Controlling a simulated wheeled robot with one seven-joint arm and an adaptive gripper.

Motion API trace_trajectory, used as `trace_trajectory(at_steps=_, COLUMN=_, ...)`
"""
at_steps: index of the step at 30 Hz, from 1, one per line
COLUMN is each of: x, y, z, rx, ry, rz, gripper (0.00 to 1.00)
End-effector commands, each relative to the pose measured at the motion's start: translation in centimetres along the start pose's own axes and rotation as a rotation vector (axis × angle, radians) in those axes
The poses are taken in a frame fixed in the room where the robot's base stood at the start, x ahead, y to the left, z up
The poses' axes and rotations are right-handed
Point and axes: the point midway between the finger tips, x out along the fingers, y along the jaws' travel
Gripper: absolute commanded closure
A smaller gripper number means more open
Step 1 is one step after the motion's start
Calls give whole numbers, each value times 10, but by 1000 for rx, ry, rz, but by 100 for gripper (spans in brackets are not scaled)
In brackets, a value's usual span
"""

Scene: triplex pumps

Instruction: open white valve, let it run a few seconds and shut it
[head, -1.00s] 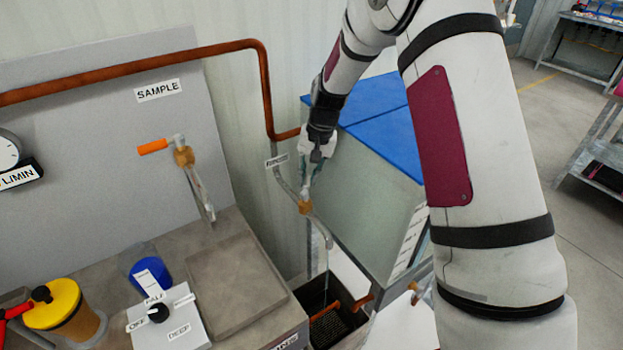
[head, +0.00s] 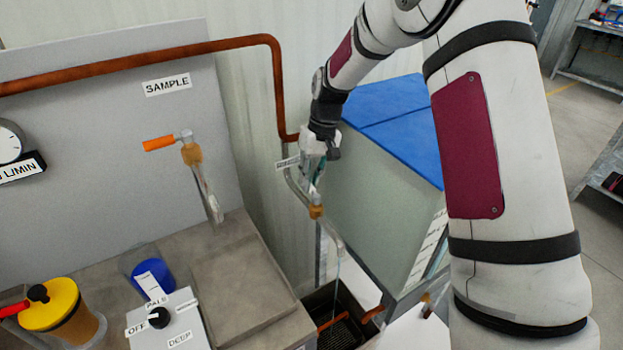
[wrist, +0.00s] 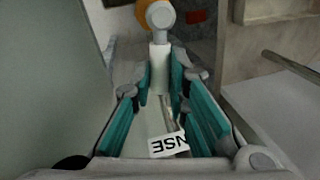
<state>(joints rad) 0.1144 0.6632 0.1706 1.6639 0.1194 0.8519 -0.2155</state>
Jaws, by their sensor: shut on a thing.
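The white valve handle (wrist: 160,68) stands between the teal fingers of my gripper (wrist: 162,75) in the wrist view. My gripper is shut on it. The valve's orange-brown body (head: 316,211) sits on a grey pipe in the head view, just below my gripper (head: 316,185). The curved spout (head: 337,244) points down over a dark grated basin (head: 345,335). A thin pale line like a water stream runs down from the spout. The handle is mostly hidden by my gripper in the head view. A label ending in NSE (wrist: 168,145) is on the pipe.
The SAMPLE valve with its orange handle (head: 158,143) is on the panel at left. A copper pipe (head: 277,90) runs close to my wrist. A blue-topped cabinet (head: 395,180) stands right behind my gripper. A control box with a knob (head: 158,317) is at front left.

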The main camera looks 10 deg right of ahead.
Motion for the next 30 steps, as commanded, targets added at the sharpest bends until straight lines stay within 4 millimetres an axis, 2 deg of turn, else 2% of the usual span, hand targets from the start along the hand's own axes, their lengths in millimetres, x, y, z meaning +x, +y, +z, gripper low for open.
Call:
trace_trajectory(at_steps=9, x=0, y=0, z=0, rx=0, ry=0, rz=1, gripper=100)
trace_trajectory(at_steps=10, x=0, y=0, z=0, rx=0, ry=0, rz=1, gripper=78)
trace_trajectory(at_steps=12, x=0, y=0, z=0, rx=0, ry=0, rz=1, gripper=64)
trace_trajectory(at_steps=23, x=-3, y=0, z=0, rx=0, ry=1, rz=0, gripper=64)
trace_trajectory(at_steps=26, x=-14, y=0, z=-1, rx=0, ry=4, rz=1, gripper=64)
trace_trajectory(at_steps=30, x=-39, y=1, z=-1, rx=1, ry=5, rz=1, gripper=64)
